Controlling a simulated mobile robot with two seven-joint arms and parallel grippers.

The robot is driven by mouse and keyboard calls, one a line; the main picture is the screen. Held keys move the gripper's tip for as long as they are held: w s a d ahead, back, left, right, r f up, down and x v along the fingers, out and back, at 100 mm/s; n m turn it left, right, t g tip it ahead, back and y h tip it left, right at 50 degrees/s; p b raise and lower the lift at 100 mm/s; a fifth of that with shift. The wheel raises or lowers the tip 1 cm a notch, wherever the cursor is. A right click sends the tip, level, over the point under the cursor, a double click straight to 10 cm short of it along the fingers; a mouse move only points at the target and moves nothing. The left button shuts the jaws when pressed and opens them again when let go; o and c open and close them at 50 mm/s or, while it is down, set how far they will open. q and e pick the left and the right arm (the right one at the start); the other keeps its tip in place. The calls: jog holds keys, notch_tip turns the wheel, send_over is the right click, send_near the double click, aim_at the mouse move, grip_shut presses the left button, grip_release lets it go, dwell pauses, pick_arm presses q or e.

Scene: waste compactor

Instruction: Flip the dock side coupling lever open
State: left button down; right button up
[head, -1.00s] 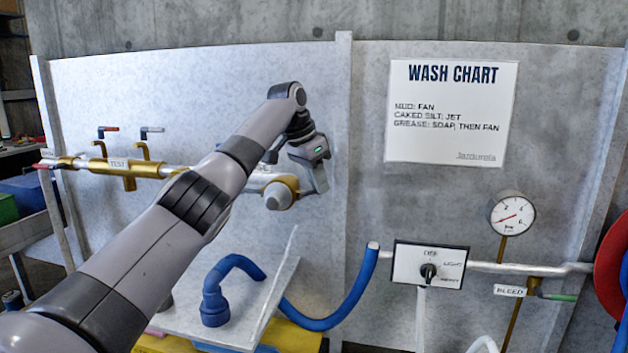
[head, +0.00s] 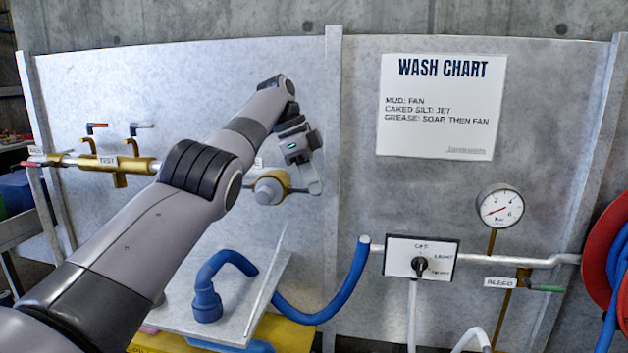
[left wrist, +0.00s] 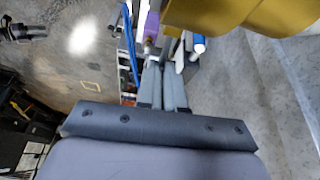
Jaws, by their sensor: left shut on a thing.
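The coupling is a brass collar (head: 284,178) with a round grey end (head: 268,190), at the right end of the pipe on the left panel. My left gripper (head: 317,185) is just right of it, fingers pointing down. Brass also fills the top of the left wrist view (left wrist: 235,14), close to the fingers of my left gripper (left wrist: 163,68). These fingers lie almost together, shut on what seems to be the coupling lever. The lever itself is mostly hidden, so its angle cannot be told. My right gripper is not in view.
Small valves (head: 97,140) and a TEST tee (head: 108,161) sit on the pipe to the left. A selector box (head: 421,259) and pressure gauge (head: 499,206) are to the right.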

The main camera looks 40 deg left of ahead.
pick_arm(q)
jog(key=shift+s+m, duration=0.2)
jog(key=shift+m, duration=0.3)
jog(key=c, duration=1.5)
grip_release()
jog(key=shift+s+d+r, duration=0.1)
jog(key=shift+c, duration=0.2)
